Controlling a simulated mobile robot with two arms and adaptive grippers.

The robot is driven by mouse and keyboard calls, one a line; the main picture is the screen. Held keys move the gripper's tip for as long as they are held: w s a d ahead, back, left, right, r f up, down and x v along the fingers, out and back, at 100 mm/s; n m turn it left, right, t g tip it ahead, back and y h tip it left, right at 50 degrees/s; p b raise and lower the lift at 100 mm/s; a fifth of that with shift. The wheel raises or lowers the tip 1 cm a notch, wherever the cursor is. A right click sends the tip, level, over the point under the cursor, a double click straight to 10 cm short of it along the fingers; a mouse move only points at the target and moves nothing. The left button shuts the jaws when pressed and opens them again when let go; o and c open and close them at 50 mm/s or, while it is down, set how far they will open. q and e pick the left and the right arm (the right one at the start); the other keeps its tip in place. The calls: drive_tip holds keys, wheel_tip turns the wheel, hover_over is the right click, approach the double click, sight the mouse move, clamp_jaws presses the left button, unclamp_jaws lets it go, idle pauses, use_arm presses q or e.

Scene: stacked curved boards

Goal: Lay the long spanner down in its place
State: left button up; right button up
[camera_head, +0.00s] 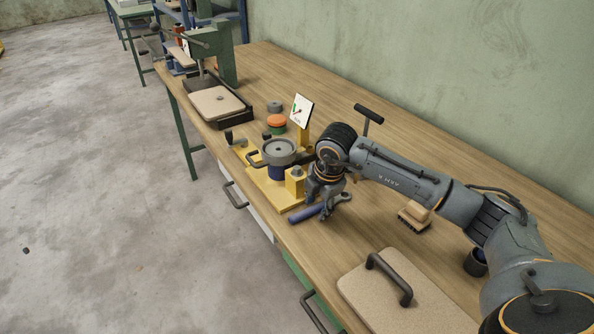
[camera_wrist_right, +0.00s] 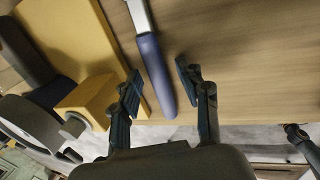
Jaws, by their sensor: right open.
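The long spanner (camera_head: 306,213) has a blue handle and a grey metal head. It lies on the wooden bench, close beside the front corner of a yellow fixture plate (camera_head: 268,186). My right gripper (camera_head: 327,195) is directly over the spanner and partly covers it in the head view. In the right wrist view the spanner's blue handle (camera_wrist_right: 153,72) shows between the two spread fingers of the right gripper (camera_wrist_right: 158,78), with a gap on each side. The right gripper is open and holds nothing. My left gripper is not in view.
The fixture carries a round grey-topped part (camera_head: 279,150), a yellow block (camera_head: 295,181) and an upright sign (camera_head: 301,110). A brush (camera_head: 414,216) and a handled board (camera_head: 385,300) lie right of the spanner. An arbor press (camera_head: 218,55) stands at the far left. The bench's back strip is mostly clear.

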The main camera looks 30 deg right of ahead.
drive_tip(key=v, duration=1.2)
